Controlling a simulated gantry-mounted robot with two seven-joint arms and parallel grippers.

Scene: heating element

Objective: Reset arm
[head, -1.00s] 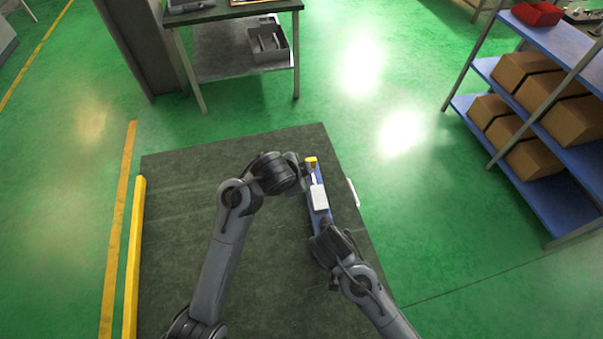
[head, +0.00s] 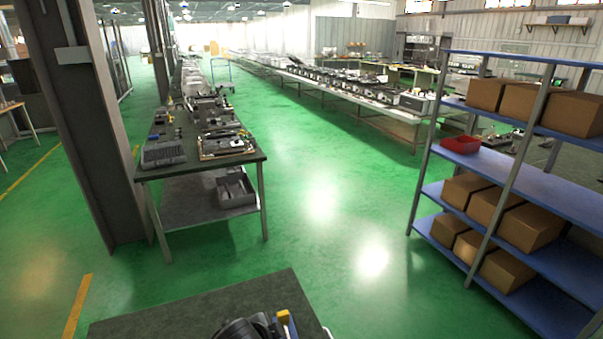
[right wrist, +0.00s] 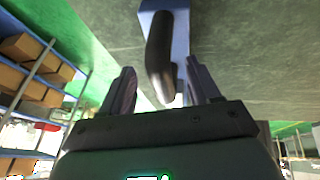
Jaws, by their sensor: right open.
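In the right wrist view my right gripper (right wrist: 160,68) is open. Its two fingers stand on either side of a dark, curved, rounded handle-like part (right wrist: 161,60). This part joins a blue-grey block (right wrist: 178,12) at the top of the view. I cannot tell whether the fingers touch it. My left gripper is out of view. The rest of the blue assembly is below the head view.
The dark worktable (head: 190,312) shows only its far part at the bottom. A grey bench (head: 200,165) with parts stands ahead on the left. A blue shelf rack (head: 505,180) with cardboard boxes (head: 530,228) and a red bin (head: 460,145) stands on the right. The green floor between is clear.

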